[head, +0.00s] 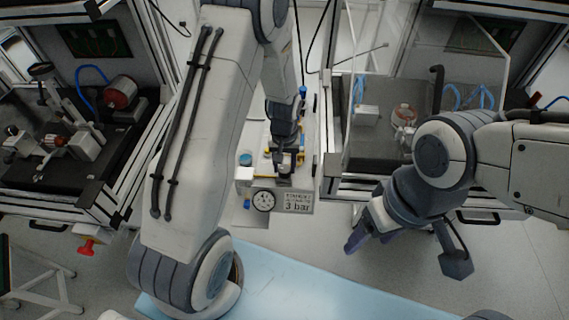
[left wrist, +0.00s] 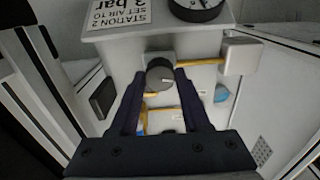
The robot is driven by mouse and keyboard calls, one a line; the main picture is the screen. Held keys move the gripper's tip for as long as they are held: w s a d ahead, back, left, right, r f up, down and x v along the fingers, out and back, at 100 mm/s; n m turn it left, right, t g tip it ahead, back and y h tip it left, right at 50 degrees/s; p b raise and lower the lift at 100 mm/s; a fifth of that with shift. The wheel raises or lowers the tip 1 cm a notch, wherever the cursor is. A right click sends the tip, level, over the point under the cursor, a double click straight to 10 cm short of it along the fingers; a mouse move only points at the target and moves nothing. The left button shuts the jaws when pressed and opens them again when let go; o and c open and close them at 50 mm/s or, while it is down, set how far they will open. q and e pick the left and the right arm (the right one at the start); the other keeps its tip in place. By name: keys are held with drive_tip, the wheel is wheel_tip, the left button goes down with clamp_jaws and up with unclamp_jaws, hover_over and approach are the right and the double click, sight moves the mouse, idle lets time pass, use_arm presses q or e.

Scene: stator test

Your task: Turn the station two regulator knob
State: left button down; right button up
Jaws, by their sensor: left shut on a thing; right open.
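The station two regulator knob (left wrist: 160,75) is a dark grey round knob between the two fingertips of my left gripper (left wrist: 160,78) in the left wrist view. The fingers are shut on it. In the head view my left gripper (head: 284,170) reaches down over the regulator panel and hides most of the knob. A sign (left wrist: 118,12) reads station 2, set air to 3 bar, and it also shows in the head view (head: 298,202). A round gauge (head: 264,201) sits beside it; its reading is too small to tell. My right gripper (head: 370,236) is open and empty, away from the panel.
A station with a red motor (head: 122,92) stands at the left, and a clear-walled station (head: 345,178) with blue hoses at the right. A red-handled valve (head: 87,246) is at lower left. A light blue surface (head: 300,285) lies in front.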

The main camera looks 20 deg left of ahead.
sight(285, 169)
use_arm(q)
drive_tip(key=n, duration=0.4)
drive_tip(key=shift+n+p, duration=0.4)
idle(0.4)
drive_tip(key=shift+c, duration=1.9)
unclamp_jaws()
drive_tip(key=shift+r, duration=0.1)
wheel_tip(285, 169, up, 10)
drive_tip(key=shift+r, duration=0.15)
